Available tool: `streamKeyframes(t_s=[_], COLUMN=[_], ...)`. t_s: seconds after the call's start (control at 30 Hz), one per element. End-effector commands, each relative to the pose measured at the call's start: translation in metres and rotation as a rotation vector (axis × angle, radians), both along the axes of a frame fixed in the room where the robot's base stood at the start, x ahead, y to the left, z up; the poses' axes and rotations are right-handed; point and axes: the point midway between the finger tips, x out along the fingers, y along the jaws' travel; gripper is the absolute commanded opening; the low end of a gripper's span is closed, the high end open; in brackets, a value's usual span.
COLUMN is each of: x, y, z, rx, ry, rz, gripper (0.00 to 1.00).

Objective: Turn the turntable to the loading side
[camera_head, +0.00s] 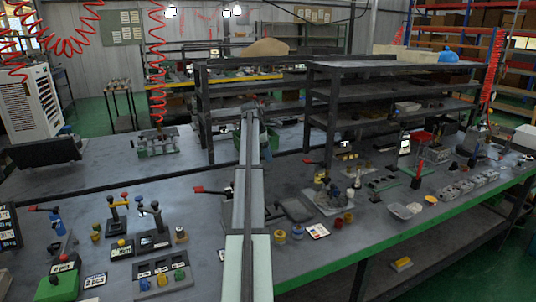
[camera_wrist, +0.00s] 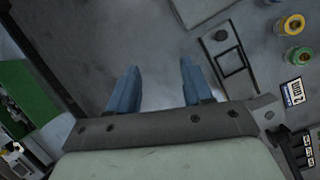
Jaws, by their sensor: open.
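My gripper (camera_wrist: 158,72) shows in the wrist view as two blue fingers set apart, with nothing between them. The fingers are over a bare grey surface. A dark rectangular frame with a round knob (camera_wrist: 221,36) is just right of the right finger, apart from it. In the head view my arm stretches up the middle of the picture, and its fingers cannot be made out there. I cannot tell which thing is the turntable; part of the bench is hidden behind my arm.
The grey bench (camera_head: 130,187) has bare room left of my arm. Lever fixtures (camera_head: 152,238) stand front left. A dark shelf rack (camera_head: 395,68) stands behind. A red-handled lever (camera_head: 212,189) is close left of my arm. Yellow (camera_wrist: 293,24) and green (camera_wrist: 297,55) round parts lie at right in the wrist view.

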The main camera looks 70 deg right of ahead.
Motion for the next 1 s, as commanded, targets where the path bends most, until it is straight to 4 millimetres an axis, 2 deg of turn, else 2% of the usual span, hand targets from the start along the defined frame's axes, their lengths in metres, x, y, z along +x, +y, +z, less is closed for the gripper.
streamKeyframes(t_s=[0.17, 0.27, 0.3, 0.37, 0.47, 0.6, 0.7, 0.8, 1.0], x=[-0.001, -0.014, -0.023, -0.044, -0.091, -0.164, -0.207, -0.238, -0.287], y=[0.0, -0.005, -0.008, -0.014, -0.027, -0.047, -0.057, -0.063, -0.073], z=[0.0, 0.0, 0.0, 0.0, 0.002, 0.005, 0.007, 0.009, 0.011], rx=[0.001, 0.0, 0.0, 0.0, -0.001, -0.004, -0.003, 0.001, 0.019], ry=[0.0, 0.001, 0.001, 0.0, 0.0, -0.001, -0.009, -0.026, -0.07], rz=[-0.001, -0.016, -0.027, -0.051, -0.104, -0.186, -0.234, -0.268, -0.315], gripper=[0.5, 0.5, 0.5, 0.5, 0.5, 0.5, 0.5, 0.5, 0.5])
